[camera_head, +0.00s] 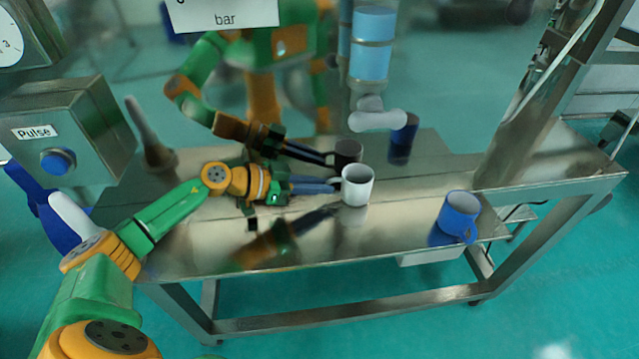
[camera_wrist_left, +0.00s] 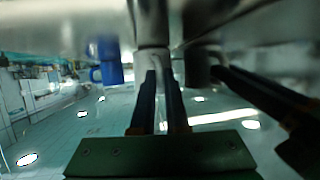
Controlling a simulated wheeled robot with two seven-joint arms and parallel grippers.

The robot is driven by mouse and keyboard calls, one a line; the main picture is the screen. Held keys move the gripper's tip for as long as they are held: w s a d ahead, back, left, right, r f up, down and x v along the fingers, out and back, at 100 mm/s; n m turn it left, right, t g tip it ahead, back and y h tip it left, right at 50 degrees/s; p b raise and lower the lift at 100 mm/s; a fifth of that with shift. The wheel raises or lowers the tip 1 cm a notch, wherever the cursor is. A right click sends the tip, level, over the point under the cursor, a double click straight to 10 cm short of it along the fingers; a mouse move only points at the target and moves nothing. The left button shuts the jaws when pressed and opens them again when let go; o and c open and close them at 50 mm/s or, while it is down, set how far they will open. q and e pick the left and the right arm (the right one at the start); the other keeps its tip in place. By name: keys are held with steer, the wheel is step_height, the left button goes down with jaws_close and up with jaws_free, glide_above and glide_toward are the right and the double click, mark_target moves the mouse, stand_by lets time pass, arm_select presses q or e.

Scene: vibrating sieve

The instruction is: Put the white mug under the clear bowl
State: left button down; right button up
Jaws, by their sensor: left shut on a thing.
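The white mug (camera_head: 358,187) is upright at the middle of the steel table (camera_head: 290,262), at or just above its top; I cannot tell if it touches. My left gripper (camera_head: 335,184) reaches it from the left and is shut on its handle side. I cannot make out a clear bowl in either view. My right gripper is not in view.
A blue mug (camera_head: 459,214) stands near the table's right front edge, and shows in the left wrist view (camera_wrist_left: 107,66). Shiny steel behind mirrors my arm and the mugs. A pale spout-like part (camera_head: 378,120) hangs behind the white mug. A steel box marked Pulse (camera_head: 75,125) is at left.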

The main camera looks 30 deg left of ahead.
arm_select(q)
steer(key=c, duration=0.9)
jaws_free()
steer(key=shift+f, duration=0.1)
steer(key=v, duration=0.2)
steer(key=p+v, duration=0.1)
steer(key=v, duration=0.2)
steer(key=p+v, duration=0.1)
steer(key=v, duration=0.1)
steer(key=shift+r, duration=0.4)
steer(key=p+v, duration=0.5)
steer(key=shift+f, duration=0.15)
